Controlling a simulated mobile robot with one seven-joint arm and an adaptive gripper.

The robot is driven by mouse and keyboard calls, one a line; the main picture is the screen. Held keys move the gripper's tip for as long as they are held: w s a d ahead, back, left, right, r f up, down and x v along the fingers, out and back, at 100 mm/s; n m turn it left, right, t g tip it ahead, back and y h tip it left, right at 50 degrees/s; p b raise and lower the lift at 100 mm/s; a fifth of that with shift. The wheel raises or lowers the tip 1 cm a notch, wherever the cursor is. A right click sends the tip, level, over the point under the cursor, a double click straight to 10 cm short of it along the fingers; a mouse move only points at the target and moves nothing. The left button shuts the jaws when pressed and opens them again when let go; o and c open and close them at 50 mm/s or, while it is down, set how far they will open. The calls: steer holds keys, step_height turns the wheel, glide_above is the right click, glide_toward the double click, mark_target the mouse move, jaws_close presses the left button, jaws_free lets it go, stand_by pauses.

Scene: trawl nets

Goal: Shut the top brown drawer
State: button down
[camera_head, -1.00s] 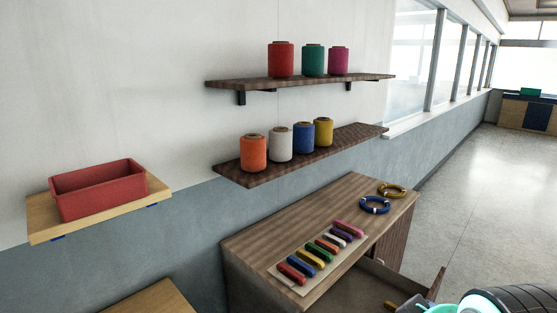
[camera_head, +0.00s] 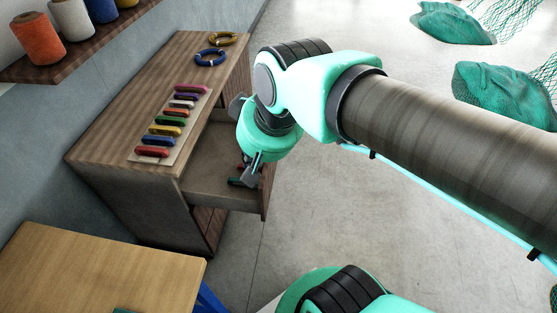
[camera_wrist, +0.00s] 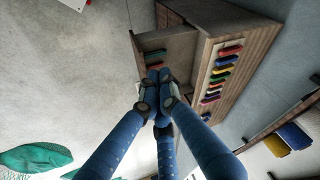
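The top brown drawer (camera_head: 210,155) stands pulled out from the right side of the wooden cabinet (camera_head: 100,150). Its grey inside and its front panel (camera_head: 267,195) show in the head view. In the wrist view the open drawer (camera_wrist: 168,40) is beyond my fingers. My gripper (camera_head: 246,178) points down at the front end of the drawer. In the wrist view the fingertips (camera_wrist: 160,92) meet and I see nothing held between them. Whether they touch the drawer is unclear. Small dark and coloured things beside the fingertips are partly hidden.
A mat with several coloured bars (camera_head: 163,140) lies on the cabinet top, with a blue ring (camera_head: 210,58) and a yellow ring (camera_head: 222,39). A light wooden table (camera_head: 95,270) stands in front at left. Green nets (camera_head: 500,90) lie on the floor at right. The floor between is clear.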

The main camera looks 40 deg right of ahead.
steer(key=w+d+f+m+g+y+p, duration=0.2)
steer(key=w+d+f+m+y, duration=0.2)
steer(key=w+d+f+m, duration=1.3)
steer(key=w+d+f+m+t+y+p, duration=0.1)
steer(key=d+f+m, duration=0.7)
steer(key=d+f, duration=1.1)
step_height(320, 180, down, 4)
steer(key=t+y, duration=0.1)
steer(key=t, duration=0.1)
steer(key=shift+w+t+p, duration=0.15)
steer(key=shift+t+p, duration=0.2)
steer(key=shift+t, duration=0.05)
steer(key=shift+a, duration=0.1)
steer(key=w+a+r+b+x, duration=0.1)
steer(key=r+b+x, duration=0.1)
steer(key=x, duration=1)
steer(key=shift+w+a+f+b, duration=0.2)
steer(key=shift+w+a+b, duration=0.25)
steer(key=shift+b, duration=0.2)
